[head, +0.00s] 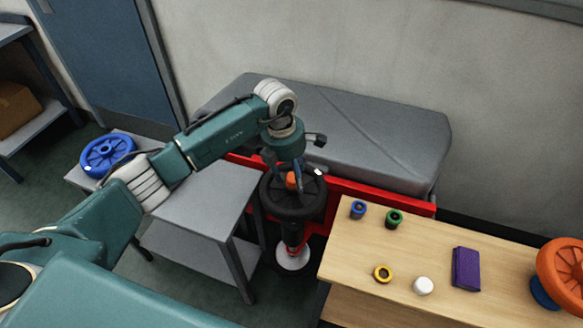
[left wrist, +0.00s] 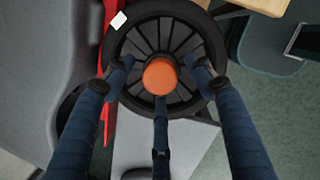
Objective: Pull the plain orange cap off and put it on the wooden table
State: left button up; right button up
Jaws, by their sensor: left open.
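The plain orange cap (head: 291,181) sits at the centre of a black spoked wheel (head: 302,209), which stands on a post with a white round foot. In the left wrist view the cap (left wrist: 160,76) is near the middle, over the wheel's dark spokes. My left gripper (head: 290,178) is above the wheel, pointing down. Its blue fingers are spread around the cap, with visible gaps to it in the left wrist view (left wrist: 160,82). The wooden table (head: 450,232) is to the right. My right gripper is not in view.
A grey cart (head: 195,211) stands left, with a blue wheel (head: 107,153).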

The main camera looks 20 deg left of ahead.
aim_at(293, 177)
pick_arm(q)
jog(key=c, duration=1.3)
jog(key=shift+c, duration=0.2)
jog(key=shift+r+p, duration=0.6)
jog(key=shift+r, duration=0.5)
jog(key=shift+r+p, duration=1.65)
jog(key=shift+r, duration=1.3)
